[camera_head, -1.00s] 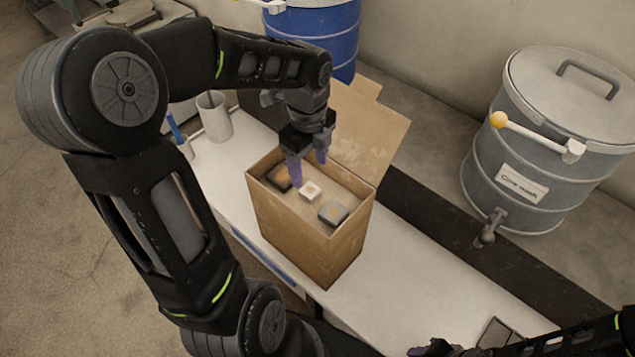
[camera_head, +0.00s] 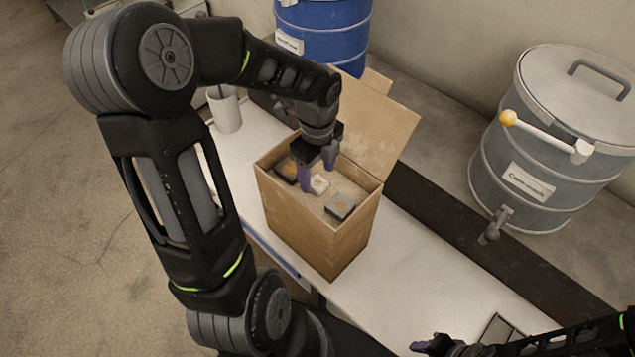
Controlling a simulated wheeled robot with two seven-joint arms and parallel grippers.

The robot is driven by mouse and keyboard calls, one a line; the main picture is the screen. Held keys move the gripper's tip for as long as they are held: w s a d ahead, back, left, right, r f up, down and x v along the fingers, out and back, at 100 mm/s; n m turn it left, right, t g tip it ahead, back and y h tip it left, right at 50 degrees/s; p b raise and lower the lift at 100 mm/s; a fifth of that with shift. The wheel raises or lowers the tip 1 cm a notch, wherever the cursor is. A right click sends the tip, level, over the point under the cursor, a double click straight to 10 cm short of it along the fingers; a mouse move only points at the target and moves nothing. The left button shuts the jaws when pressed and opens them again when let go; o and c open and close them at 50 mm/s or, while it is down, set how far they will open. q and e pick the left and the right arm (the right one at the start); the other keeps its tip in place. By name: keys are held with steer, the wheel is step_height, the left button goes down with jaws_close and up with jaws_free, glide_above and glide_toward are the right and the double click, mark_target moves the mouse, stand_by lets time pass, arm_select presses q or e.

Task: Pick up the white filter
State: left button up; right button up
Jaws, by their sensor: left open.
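The white filter (camera_head: 319,184) is a small pale square block with a brownish centre. It lies inside an open cardboard box (camera_head: 317,232), between two dark blocks. My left gripper (camera_head: 318,177) points down into the box with its purple fingertips apart, right at the white filter. The fingers partly cover the filter's surroundings, and I cannot tell whether they touch it. My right gripper (camera_head: 425,345) is at the bottom edge of the view, only partly visible, and its jaw opening is unclear.
A dark block with an orange top (camera_head: 286,170) lies left of the filter, and another dark block (camera_head: 340,206) lies right of it. The box stands on a white table (camera_head: 400,270). A white cup (camera_head: 225,110), a blue drum (camera_head: 325,35) and a grey drum (camera_head: 525,140) stand around it.

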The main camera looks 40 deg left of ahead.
mark_target(317, 186)
arm_select(q)
steer(key=shift+f, duration=1.4)
jaws_close()
